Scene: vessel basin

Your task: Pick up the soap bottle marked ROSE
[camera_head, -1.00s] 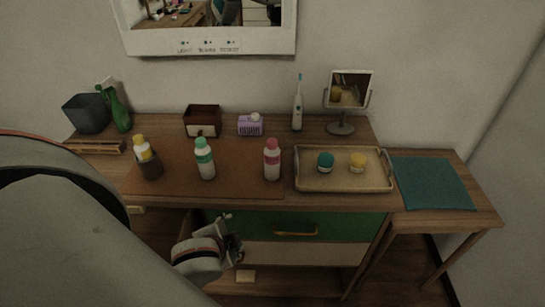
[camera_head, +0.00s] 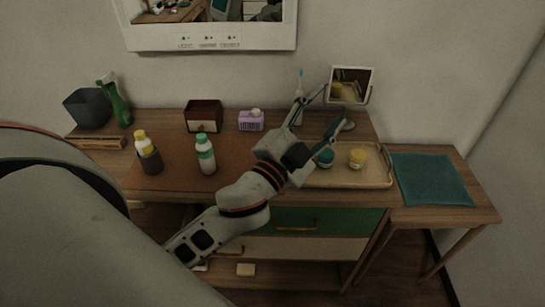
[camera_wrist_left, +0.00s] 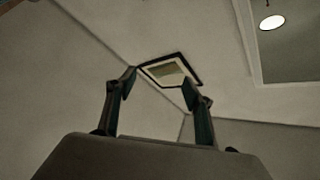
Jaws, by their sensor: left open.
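No ROSE label can be read in these frames. A white bottle with a green cap (camera_head: 205,158) stands upright on the brown mat at the middle left of the counter. The pink-capped bottle of the earlier head view is hidden behind my left arm. My left gripper (camera_head: 334,106) is open and empty, raised over the counter in front of the small mirror. Its two fingers (camera_wrist_left: 160,86) also show apart in the left wrist view, with nothing between them.
A teal cloth (camera_head: 432,180) lies far right.

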